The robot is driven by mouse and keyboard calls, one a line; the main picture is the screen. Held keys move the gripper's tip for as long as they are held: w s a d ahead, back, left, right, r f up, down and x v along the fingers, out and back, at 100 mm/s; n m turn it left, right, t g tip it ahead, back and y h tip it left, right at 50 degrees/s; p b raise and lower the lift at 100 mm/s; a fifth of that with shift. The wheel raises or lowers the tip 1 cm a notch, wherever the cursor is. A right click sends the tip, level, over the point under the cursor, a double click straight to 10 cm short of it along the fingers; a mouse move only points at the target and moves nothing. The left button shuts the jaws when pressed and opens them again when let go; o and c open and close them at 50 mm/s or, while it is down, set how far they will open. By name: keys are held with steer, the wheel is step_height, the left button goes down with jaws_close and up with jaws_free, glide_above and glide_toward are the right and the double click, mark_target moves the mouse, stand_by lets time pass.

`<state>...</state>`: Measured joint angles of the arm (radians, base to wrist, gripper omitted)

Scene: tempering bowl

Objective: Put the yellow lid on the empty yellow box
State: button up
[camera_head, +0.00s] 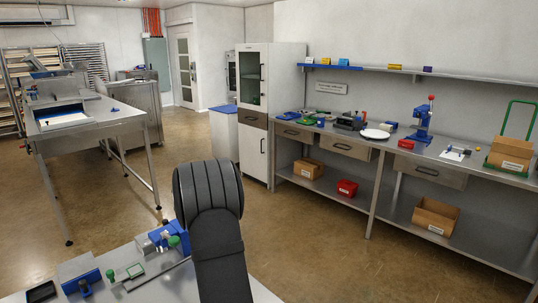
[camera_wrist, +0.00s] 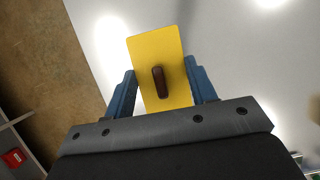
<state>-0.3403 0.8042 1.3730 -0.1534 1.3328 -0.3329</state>
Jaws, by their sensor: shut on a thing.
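In the wrist view, a flat yellow lid (camera_wrist: 171,53) with a dark brown handle (camera_wrist: 159,82) at its middle is between the two blue fingers of my gripper (camera_wrist: 163,88). The gripper is shut on the lid, which is slightly tilted in the picture. The head view shows my dark arm, but I cannot make out the gripper or the lid there.
A steel workbench (camera_head: 470,167) along the right wall holds a white plate (camera_head: 375,134), a blue press (camera_head: 422,123) and several tools. Cardboard boxes (camera_head: 436,214) and a red bin (camera_head: 347,188) sit below. A nearer table (camera_head: 150,286) with blue fixtures is at bottom left. Open floor lies between.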

steer(key=w+d+m+y, duration=0.1)
steer(key=d+m, duration=0.1)
steer(key=d, duration=0.3)
steer(key=w+d+f+m+y, duration=0.1)
steer(key=d+m, duration=0.2)
steer(key=d, duration=0.1)
steer(key=w+d+f+m+g+y, duration=0.1)
steer(key=d+m, duration=0.2)
steer(key=d, duration=0.2)
steer(key=shift+w+d+f, duration=0.25)
steer(key=shift+w+d, duration=0.05)
steer(key=shift+w, duration=0.05)
steer(key=shift+a, duration=0.1)
